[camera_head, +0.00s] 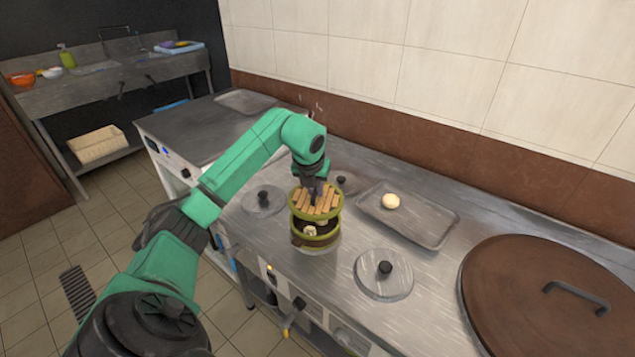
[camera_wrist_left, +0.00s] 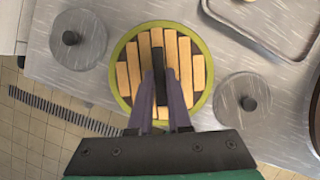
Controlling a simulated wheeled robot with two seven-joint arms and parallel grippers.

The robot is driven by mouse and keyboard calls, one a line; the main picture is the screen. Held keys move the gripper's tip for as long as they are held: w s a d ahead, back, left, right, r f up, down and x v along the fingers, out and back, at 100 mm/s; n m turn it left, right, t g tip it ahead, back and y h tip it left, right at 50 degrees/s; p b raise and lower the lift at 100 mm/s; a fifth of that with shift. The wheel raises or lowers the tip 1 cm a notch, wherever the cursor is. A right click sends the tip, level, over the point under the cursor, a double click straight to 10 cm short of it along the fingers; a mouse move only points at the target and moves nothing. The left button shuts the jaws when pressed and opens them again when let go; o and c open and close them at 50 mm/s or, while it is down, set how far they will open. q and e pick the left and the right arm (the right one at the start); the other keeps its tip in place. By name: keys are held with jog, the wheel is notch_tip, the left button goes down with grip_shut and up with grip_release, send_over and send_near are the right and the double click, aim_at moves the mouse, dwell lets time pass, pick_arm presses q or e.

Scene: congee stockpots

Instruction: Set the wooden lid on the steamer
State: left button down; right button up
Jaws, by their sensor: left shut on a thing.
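The wooden lid (camera_head: 328,206), round with pale slats and a green rim, is in my left gripper (camera_head: 315,190). In the left wrist view the gripper (camera_wrist_left: 160,104) is shut on the lid's dark handle bar, and the lid (camera_wrist_left: 135,75) faces the camera. The round steamer (camera_head: 318,241) stands on the steel counter just below the lid in the head view. A gap shows between the two, with pale buns (camera_head: 310,230) inside the steamer. The lid hides the steamer's back part. My right gripper is not in view.
Round metal lids with black knobs lie around the steamer, one in front right (camera_head: 384,282) and one at left (camera_head: 262,200). A metal tray (camera_head: 425,232) with one bun (camera_head: 390,201) lies to the right. A large brown lid (camera_head: 510,290) covers the counter's right end.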

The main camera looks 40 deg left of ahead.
aim_at(314, 196)
pick_arm(q)
jog(key=f+b, duration=0.1)
jog(key=f, duration=0.2)
jog(key=shift+w+a+b, duration=0.15)
jog(key=shift+a+b, duration=0.2)
jog(key=shift+a, duration=0.05)
notch_tip(314, 196, down, 2)
jog(key=shift+d+f+b, duration=0.1)
jog(key=shift+d+b, duration=0.05)
jog(key=shift+b, duration=0.85)
jog(key=shift+f+b, duration=0.3)
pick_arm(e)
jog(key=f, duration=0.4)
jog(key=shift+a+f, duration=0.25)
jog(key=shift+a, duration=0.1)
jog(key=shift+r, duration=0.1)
pick_arm(q)
jog(key=shift+p, duration=0.3)
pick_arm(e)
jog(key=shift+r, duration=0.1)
pick_arm(q)
jog(key=shift+f+b, duration=0.5)
jog(key=shift+f, duration=0.1)
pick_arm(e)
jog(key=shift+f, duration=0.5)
pick_arm(q)
jog(key=c, duration=1.1)
grip_release()
jog(key=shift+c, duration=0.2)
